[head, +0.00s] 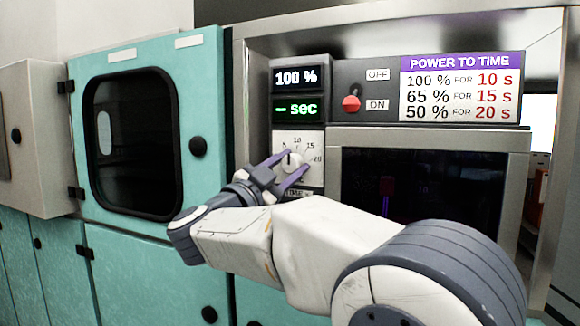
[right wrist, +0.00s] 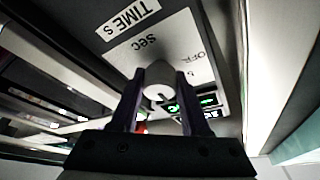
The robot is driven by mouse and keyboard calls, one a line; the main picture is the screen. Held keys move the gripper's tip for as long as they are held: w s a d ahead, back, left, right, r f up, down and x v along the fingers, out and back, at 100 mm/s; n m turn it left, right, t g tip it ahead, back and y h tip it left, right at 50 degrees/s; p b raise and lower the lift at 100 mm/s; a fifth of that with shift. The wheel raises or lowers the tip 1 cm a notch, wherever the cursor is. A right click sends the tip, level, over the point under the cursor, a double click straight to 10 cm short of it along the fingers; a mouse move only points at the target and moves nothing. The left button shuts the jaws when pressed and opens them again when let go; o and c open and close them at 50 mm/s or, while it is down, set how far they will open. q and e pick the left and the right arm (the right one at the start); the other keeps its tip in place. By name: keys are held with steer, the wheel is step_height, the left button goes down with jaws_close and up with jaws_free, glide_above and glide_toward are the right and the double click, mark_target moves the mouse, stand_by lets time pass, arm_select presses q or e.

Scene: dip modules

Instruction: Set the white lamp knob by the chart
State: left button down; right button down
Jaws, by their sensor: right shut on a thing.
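The white lamp knob (head: 291,161) sits on a pale dial plate (head: 312,138) with numbers 5, 10, 15 and 20. Its dark mark points roughly up, near the 5 to 10 side; the exact setting is hard to tell. My right gripper (head: 294,162) is shut on the knob, a purple finger on either side. In the right wrist view the knob (right wrist: 158,92) shows between the fingers. The chart (head: 460,88) reads 100 % for 10 s, 65 % for 15 s, 50 % for 20 s. The displays show 100 % (head: 296,77) and "– sec" (head: 297,109). My left gripper is not in view.
A red toggle switch (head: 351,103) between OFF and ON labels stands right of the displays. A dark window (head: 440,200) in a metal frame lies below the chart. A teal cabinet door (head: 205,100) with a dark window and black knob is at the left.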

steer(key=shift+c, duration=1.9)
jaws_free()
steer(key=shift+s, duration=0.1)
steer(key=b+v, duration=0.1)
steer(key=v, duration=0.9)
steer(key=shift+s+a+f, duration=0.15)
steer(key=shift+s+a, duration=0.05)
